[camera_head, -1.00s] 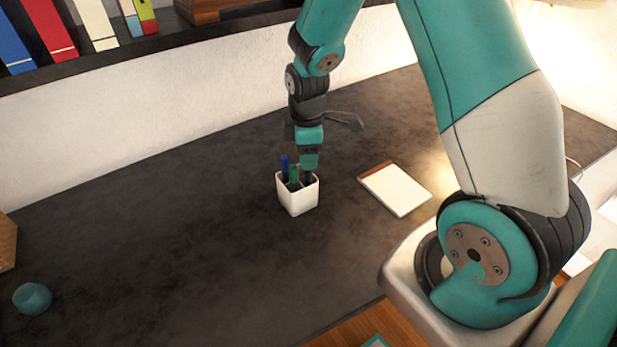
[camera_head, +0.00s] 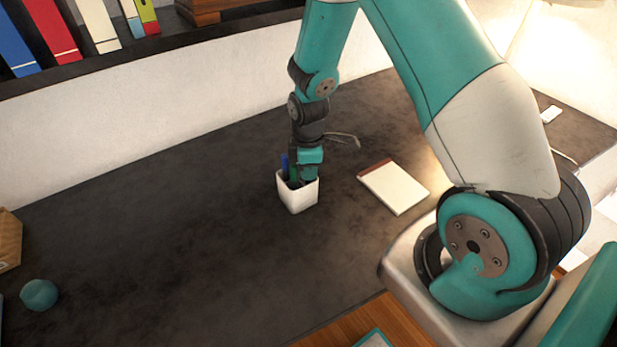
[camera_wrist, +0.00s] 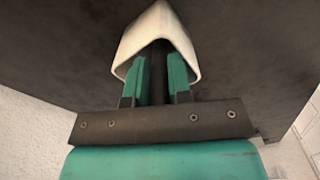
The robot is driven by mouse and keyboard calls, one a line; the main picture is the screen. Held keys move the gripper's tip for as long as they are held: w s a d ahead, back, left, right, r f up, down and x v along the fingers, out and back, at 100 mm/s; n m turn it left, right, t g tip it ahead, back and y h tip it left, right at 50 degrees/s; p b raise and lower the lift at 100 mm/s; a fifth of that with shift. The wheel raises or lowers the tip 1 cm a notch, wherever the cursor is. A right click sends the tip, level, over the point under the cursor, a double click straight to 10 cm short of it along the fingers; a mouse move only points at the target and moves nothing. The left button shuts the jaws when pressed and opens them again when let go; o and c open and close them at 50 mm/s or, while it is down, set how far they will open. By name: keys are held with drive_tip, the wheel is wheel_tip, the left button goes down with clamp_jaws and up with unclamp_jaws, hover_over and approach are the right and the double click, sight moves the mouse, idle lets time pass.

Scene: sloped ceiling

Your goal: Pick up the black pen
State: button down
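A white square pen cup (camera_head: 298,199) stands on the dark desk. A blue pen (camera_head: 285,163) and a green pen (camera_head: 293,172) stick up at its left side. My gripper (camera_head: 309,178) points down into the cup's right side. In the wrist view, the cup (camera_wrist: 160,22) lies ahead and my gripper's teal fingers (camera_wrist: 160,72) reach into it. The black pen (camera_wrist: 158,75) stands between the fingers. They look spread, one on each side of it; contact is not clear. In the head view the gripper hides the black pen.
A white notepad (camera_head: 395,187) lies right of the cup. A teal cup-like object (camera_head: 39,294) stands at the desk's lower left, near a wooden box (camera_head: 8,240). A shelf with books (camera_head: 60,40) runs along the wall. The desk left of the cup is clear.

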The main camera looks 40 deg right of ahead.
drive_tip(key=shift+r, duration=0.1)
wheel_tip(320, 180, up, 20)
drive_tip(key=b, duration=0.2)
idle(0.5)
